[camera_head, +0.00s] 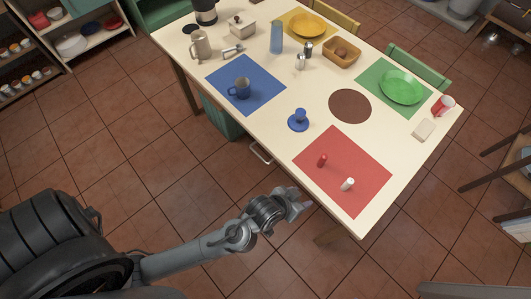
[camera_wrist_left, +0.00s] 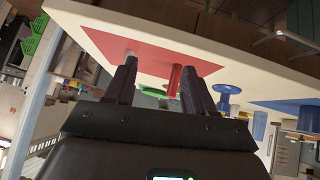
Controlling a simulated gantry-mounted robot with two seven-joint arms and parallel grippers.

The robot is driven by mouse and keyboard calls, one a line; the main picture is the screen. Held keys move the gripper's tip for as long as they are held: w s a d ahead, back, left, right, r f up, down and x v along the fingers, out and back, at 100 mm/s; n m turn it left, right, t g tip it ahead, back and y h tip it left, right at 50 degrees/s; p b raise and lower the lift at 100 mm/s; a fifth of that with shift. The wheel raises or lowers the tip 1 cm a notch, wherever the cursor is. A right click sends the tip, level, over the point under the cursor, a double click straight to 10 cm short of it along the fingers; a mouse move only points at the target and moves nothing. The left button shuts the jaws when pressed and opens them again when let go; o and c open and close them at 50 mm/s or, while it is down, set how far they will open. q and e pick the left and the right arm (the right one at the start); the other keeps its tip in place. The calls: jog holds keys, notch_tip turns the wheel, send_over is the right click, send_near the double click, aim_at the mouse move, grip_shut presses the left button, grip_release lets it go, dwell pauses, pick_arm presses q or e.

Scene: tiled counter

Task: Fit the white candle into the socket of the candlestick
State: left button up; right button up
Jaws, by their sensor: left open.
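The white candle (camera_head: 348,184) stands on the red mat (camera_head: 352,158) near the table's front edge. The blue candlestick (camera_head: 298,120) stands on the bare tabletop to the upper left of the mat. It also shows in the left wrist view (camera_wrist_left: 227,90). My left gripper (camera_head: 298,203) is open and empty, off the table's front edge and to the lower left of the white candle. In the left wrist view its two fingers (camera_wrist_left: 158,82) point toward the red mat; the white candle is hard to make out there, partly behind a finger. My right gripper is not in view.
A red candle (camera_head: 322,161) stands on the mat close to the white one, on the candlestick's side. A blue mat with a blue mug (camera_head: 240,88), a brown round mat (camera_head: 350,106) and a green plate (camera_head: 402,87) lie farther off. Bare tabletop surrounds the candlestick.

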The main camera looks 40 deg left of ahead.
pick_arm(q)
jog(key=s+a+r+g+y, duration=0.1)
jog(key=s+a+r+g, duration=0.1)
jog(key=s+a, duration=0.4)
jog(key=s+a+r+m+g, duration=0.1)
jog(key=s+a+r+g, duration=0.1)
jog(key=s+a, duration=0.4)
jog(key=shift+s+a+g+y, duration=0.35)
jog(key=shift+s+g+y, duration=0.05)
jog(key=shift+s, duration=0.1)
jog(key=shift+r, duration=0.1)
notch_tip(320, 180, up, 24)
jog(key=p, duration=2.3)
jog(key=shift+f+p, duration=0.2)
jog(key=shift+p, duration=0.1)
jog(key=shift+f, duration=0.1)
jog(key=shift+f, duration=0.1)
